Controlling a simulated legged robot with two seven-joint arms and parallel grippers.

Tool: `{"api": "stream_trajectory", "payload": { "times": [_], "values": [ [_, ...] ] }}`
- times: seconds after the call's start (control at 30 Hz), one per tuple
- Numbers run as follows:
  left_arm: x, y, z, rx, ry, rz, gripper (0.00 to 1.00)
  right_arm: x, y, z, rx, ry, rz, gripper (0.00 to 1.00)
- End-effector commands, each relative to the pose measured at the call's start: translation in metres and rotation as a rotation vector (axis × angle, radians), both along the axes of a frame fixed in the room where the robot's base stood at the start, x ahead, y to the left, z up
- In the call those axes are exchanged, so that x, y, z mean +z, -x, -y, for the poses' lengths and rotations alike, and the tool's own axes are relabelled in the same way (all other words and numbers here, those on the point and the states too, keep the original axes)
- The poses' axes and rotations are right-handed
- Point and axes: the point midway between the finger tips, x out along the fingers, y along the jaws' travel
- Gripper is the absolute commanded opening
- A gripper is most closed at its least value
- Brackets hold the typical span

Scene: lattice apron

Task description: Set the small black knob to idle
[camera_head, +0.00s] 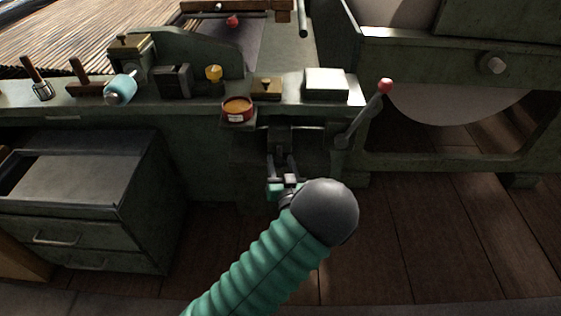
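I cannot clearly make out a small black knob; it may be hidden or too dark to tell. My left gripper (283,158) is in front of the green bench, before a dark bracket-like fitting (286,136) below the bench top. Its two dark fingers point away from me and look apart, with nothing clearly between them. My green ribbed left arm and its dark round joint hide the floor and part of the area behind. My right gripper is not in view.
A lever with a red ball (385,86) rises right of the fitting. A red round tin (237,110) sits at the bench edge. A drawer cabinet (92,200) is at left.

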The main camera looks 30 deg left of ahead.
Motion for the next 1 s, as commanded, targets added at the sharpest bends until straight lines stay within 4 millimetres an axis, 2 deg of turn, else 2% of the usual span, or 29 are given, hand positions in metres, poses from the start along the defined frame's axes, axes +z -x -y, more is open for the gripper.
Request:
{"api": "stream_trajectory", "payload": {
  "times": [0.03,0.33,0.7,1.0],
  "values": [
    [0.0,0.0,-0.001,0.001,0.0,0.0,0.39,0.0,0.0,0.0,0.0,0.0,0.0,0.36],
    [-0.001,0.0,-0.001,0.001,0.0,-0.002,0.0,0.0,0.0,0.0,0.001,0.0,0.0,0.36],
    [-0.001,0.002,0.001,0.0,0.002,-0.004,0.0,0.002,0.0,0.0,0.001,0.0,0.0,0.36],
    [-0.001,0.049,0.031,-0.002,0.004,-0.01,0.0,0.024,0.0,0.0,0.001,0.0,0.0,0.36]
  ]
}}
